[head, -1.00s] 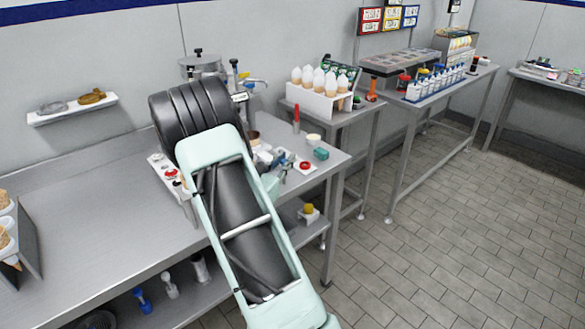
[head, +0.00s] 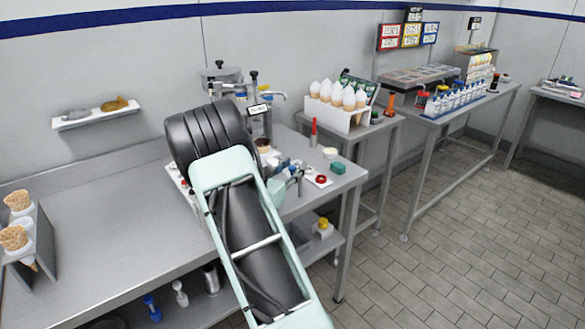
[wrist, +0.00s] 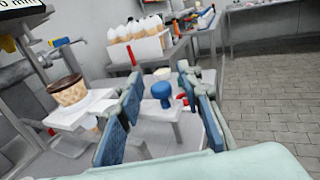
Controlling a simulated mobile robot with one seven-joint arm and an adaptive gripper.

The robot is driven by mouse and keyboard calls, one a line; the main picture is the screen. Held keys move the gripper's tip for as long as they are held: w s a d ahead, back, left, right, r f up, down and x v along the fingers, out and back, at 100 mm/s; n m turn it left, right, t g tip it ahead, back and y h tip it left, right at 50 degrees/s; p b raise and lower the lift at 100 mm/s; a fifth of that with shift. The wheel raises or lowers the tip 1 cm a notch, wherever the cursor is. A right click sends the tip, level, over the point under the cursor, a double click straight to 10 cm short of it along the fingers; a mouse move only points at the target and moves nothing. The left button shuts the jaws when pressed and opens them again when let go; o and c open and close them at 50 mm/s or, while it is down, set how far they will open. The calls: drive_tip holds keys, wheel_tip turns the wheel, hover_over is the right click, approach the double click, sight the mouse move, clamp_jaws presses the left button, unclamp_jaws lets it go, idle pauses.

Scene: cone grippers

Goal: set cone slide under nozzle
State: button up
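A brown-rimmed waffle cone (wrist: 68,90) stands upright on a white slide plate (wrist: 92,102) at the left of the wrist view. The cone's brown top also shows in the head view (head: 263,144). The dispensing machine (wrist: 32,52) is at the far left of the wrist view; I cannot make out its nozzle clearly. A blue knob (wrist: 162,90), apparently on the slide's handle, shows between the blue-padded fingers of my gripper (wrist: 163,80). The fingers are apart and I see no grip on the knob. My forearm hides part of the slide in the head view.
A white rack of cones (head: 338,116) stands on the table behind. The counter's left part is mostly clear.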

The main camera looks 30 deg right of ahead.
drive_tip(key=v, duration=1.2)
